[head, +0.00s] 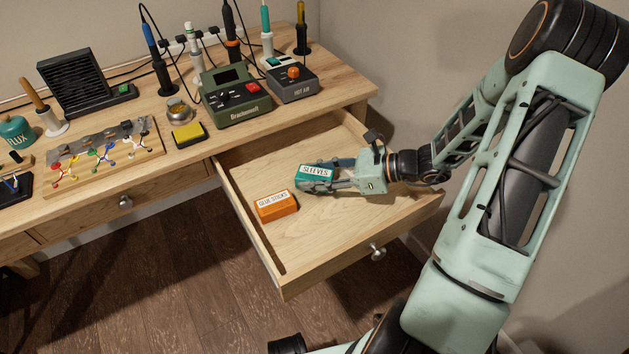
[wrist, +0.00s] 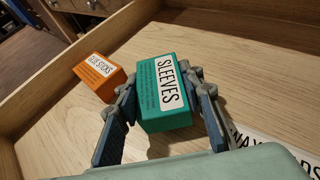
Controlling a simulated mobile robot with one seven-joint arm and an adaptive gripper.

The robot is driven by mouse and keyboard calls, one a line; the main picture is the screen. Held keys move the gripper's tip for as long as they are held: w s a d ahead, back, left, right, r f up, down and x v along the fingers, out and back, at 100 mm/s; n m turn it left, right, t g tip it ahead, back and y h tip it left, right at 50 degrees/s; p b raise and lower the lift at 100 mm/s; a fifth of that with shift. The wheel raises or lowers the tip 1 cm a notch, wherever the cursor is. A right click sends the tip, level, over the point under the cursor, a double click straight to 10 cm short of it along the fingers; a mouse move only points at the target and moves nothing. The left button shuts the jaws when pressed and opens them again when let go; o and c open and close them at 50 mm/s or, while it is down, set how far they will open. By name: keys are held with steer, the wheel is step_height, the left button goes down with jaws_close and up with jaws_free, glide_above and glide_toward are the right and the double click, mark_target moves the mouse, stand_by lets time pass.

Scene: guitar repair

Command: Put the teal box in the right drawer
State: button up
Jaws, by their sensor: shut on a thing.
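The teal box (head: 314,174), labelled SLEEVES, is between the fingers of my gripper (head: 325,178), which is shut on it. In the wrist view the teal box (wrist: 162,92) shows upright between the two fingers (wrist: 160,105). The right drawer (head: 285,234) is pulled open, and my gripper and the box are over its inside. The box is low, close to the drawer floor; I cannot tell whether it touches it.
An orange box (head: 277,205) labelled GLUE STICKS lies in the drawer just left of the teal box; it shows in the wrist view too (wrist: 98,76). A partly hidden white label (wrist: 268,150) shows at the wrist view's right. The drawer's front area is bare.

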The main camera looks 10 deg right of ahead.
steer(key=shift+f, duration=0.35)
steer(key=shift+f, duration=0.1)
steer(key=shift+f, duration=0.15)
steer(key=o, duration=1.2)
steer(key=shift+c, duration=0.2)
steer(key=shift+r, duration=0.3)
steer(key=p+v, duration=0.3)
steer(key=v, duration=0.9)
steer(key=shift+f, duration=0.1)
